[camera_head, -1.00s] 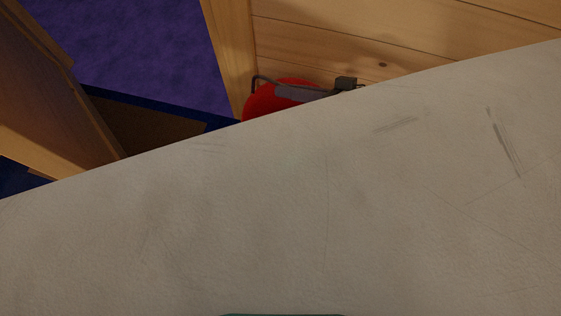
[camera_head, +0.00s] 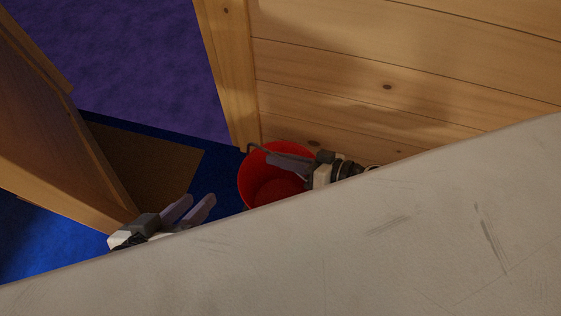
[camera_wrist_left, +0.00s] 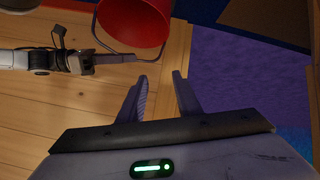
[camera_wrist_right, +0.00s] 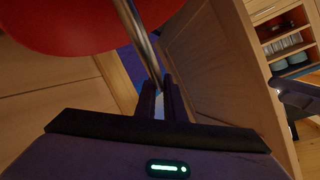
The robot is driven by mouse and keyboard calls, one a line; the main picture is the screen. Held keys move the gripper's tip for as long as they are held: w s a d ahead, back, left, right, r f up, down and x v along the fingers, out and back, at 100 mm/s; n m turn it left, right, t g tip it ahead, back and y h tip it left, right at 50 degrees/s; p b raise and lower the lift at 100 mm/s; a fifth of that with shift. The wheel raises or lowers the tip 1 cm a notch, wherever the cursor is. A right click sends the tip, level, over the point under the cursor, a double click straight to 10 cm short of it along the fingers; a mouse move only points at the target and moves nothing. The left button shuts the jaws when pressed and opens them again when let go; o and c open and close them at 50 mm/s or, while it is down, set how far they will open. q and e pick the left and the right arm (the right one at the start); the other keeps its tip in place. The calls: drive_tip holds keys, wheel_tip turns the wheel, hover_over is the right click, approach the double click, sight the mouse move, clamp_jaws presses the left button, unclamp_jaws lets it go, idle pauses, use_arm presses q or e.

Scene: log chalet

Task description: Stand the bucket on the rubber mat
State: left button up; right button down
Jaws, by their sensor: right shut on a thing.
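The red bucket (camera_head: 262,186) is beside the wooden wall, with its open top facing up in the head view. My right gripper (camera_head: 287,163) is shut on the bucket's thin metal handle (camera_wrist_right: 140,40). I cannot tell whether the bucket's base touches the floor. A brown mat (camera_head: 165,160) lies on the blue floor, left of the bucket and apart from it; it seems to be the rubber mat. My left gripper (camera_head: 202,205) is open and empty, left of the bucket. In the left wrist view the bucket (camera_wrist_left: 132,22) is beyond its fingers (camera_wrist_left: 161,85).
A wooden post (camera_head: 228,80) and plank wall (camera_head: 400,80) stand behind the bucket. A wooden panel (camera_head: 50,120) stands at the left, close to the mat. Shelves with dishes (camera_wrist_right: 290,45) show in the right wrist view. A pale surface hides the head view's lower part.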

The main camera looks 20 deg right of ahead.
use_arm(q)
drive_tip(key=shift+r, duration=0.25)
use_arm(e)
drive_tip(key=shift+f, duration=0.1)
drive_tip(key=shift+f, duration=0.15)
drive_tip(key=c, duration=2.3)
unclamp_jaws()
drive_tip(key=shift+f+b, duration=0.15)
drive_tip(key=shift+b, duration=0.15)
use_arm(q)
drive_tip(key=shift+d+r, duration=0.1)
drive_tip(key=shift+d, duration=0.1)
use_arm(e)
drive_tip(key=o, duration=0.5)
drive_tip(key=shift+c, duration=0.2)
